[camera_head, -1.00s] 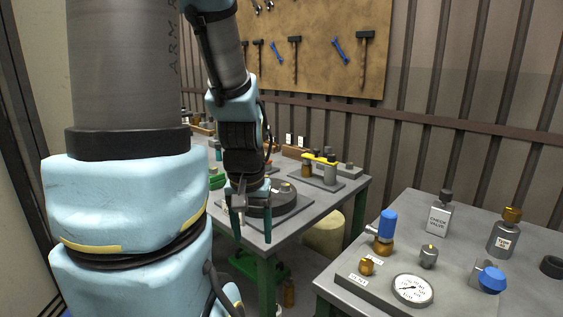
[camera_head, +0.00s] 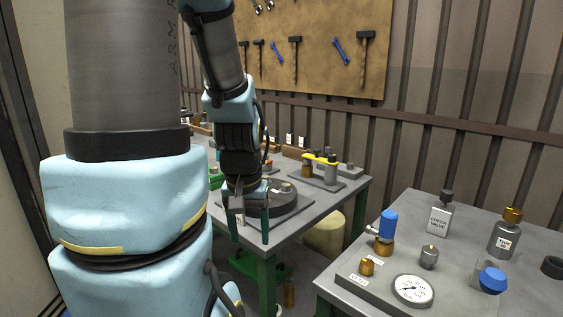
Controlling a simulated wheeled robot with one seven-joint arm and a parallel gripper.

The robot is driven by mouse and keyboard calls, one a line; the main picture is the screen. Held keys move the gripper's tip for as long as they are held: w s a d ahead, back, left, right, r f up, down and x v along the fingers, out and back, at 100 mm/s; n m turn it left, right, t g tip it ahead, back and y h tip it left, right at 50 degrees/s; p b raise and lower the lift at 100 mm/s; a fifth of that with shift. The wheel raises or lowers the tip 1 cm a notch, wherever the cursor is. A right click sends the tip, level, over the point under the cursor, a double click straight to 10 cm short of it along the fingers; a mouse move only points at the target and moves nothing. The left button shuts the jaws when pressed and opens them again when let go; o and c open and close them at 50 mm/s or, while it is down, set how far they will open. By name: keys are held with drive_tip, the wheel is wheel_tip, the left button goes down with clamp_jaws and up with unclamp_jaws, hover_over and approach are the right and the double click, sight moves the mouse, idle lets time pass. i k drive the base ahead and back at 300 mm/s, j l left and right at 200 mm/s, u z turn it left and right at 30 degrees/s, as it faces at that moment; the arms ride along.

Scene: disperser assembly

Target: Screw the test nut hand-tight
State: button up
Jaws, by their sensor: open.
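My gripper (camera_head: 250,238) hangs pointing down at the front edge of the left green-legged workbench (camera_head: 318,203). Its two dark green fingers are apart, and I see nothing held between them. Behind the fingers, a dark round disc (camera_head: 290,202) with a small metal fitting (camera_head: 286,188) on top sits on a grey plate. I cannot tell which piece is the test nut; it may be hidden behind my gripper or too small to make out.
The right bench holds a gauge (camera_head: 413,290), a blue-capped brass valve (camera_head: 387,228), a small brass fitting (camera_head: 367,266), a check valve (camera_head: 439,217) and a grey bottle (camera_head: 504,236). A yellow-topped assembly (camera_head: 321,160) stands behind the disc. A gap separates the benches.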

sight(429, 255)
drive_tip(key=z, duration=1.25)
